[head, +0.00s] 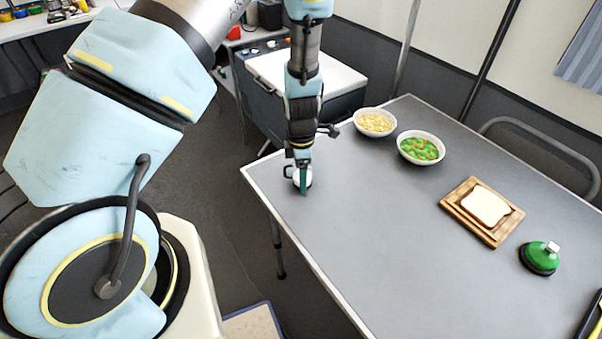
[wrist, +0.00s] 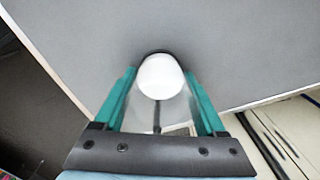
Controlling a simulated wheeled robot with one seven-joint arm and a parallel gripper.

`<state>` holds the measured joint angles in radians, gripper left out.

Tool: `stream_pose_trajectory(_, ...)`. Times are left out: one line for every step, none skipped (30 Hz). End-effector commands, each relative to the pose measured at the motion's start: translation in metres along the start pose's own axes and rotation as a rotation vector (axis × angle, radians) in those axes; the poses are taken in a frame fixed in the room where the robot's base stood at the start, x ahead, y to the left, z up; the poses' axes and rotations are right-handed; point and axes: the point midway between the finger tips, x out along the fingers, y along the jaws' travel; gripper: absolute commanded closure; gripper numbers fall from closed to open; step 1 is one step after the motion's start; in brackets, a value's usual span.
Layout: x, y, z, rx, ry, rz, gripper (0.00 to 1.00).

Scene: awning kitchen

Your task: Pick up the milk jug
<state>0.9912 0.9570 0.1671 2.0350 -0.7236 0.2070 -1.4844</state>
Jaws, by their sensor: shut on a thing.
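The milk jug (head: 296,177) is small, with a white top and a dark handle on its left side in the head view. It is at the near left corner of the grey table (head: 330,230). My gripper (head: 302,180) points down over it, and its green fingers are shut on it. In the wrist view the jug (wrist: 160,77) shows as a round white top between the two green fingertips of my gripper (wrist: 160,85). The fingers hide part of its sides. I cannot tell whether its base touches the table.
A bowl of pale pieces (head: 375,122) and a bowl of green and orange food (head: 421,148) stand along the back. The table's middle is clear.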

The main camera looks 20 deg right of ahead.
Motion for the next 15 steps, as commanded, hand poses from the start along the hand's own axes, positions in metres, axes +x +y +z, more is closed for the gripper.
stream_pose_trajectory(-0.0001, 0.0, 0.0, 0.0, 0.0, 0.0, 0.6)
stream_pose_trajectory(-0.0001, 0.0, 0.0, 0.0, 0.0, 0.0, 0.63)
stream_pose_trajectory(-0.0001, 0.0, 0.0, 0.0, 0.0, 0.0, 0.68)
stream_pose_trajectory(-0.0001, 0.0, 0.0, 0.0, 0.0, 0.0, 0.71)
stream_pose_trajectory(-0.0001, 0.0, 0.0, 0.0, 0.0, 0.0, 0.74)
stream_pose_trajectory(-0.0002, 0.0, 0.0, 0.0, 0.0, 0.0, 0.79)
stream_pose_trajectory(-0.0002, 0.0, 0.0, 0.0, 0.0, 0.0, 0.82)
stream_pose_trajectory(-0.0002, 0.0, 0.0, 0.0, 0.0, 0.0, 0.85)
stream_pose_trajectory(-0.0002, 0.0, 0.0, 0.0, 0.0, 0.0, 0.9)
stream_pose_trajectory(-0.0002, 0.0, 0.0, 0.0, 0.0, 0.0, 0.93)
stream_pose_trajectory(-0.0002, 0.0, 0.0, 0.0, 0.0, 0.0, 0.97)
stream_pose_trajectory(-0.0005, 0.0002, 0.0001, 0.0, 0.0, 0.0, 1.0)
stream_pose_trajectory(-0.0005, 0.0002, 0.0001, 0.0, 0.0, 0.0, 1.0)
stream_pose_trajectory(-0.0005, 0.0002, 0.0001, 0.0, 0.0, 0.0, 1.0)
stream_pose_trajectory(-0.0005, 0.0002, 0.0001, 0.0, 0.0, 0.0, 1.0)
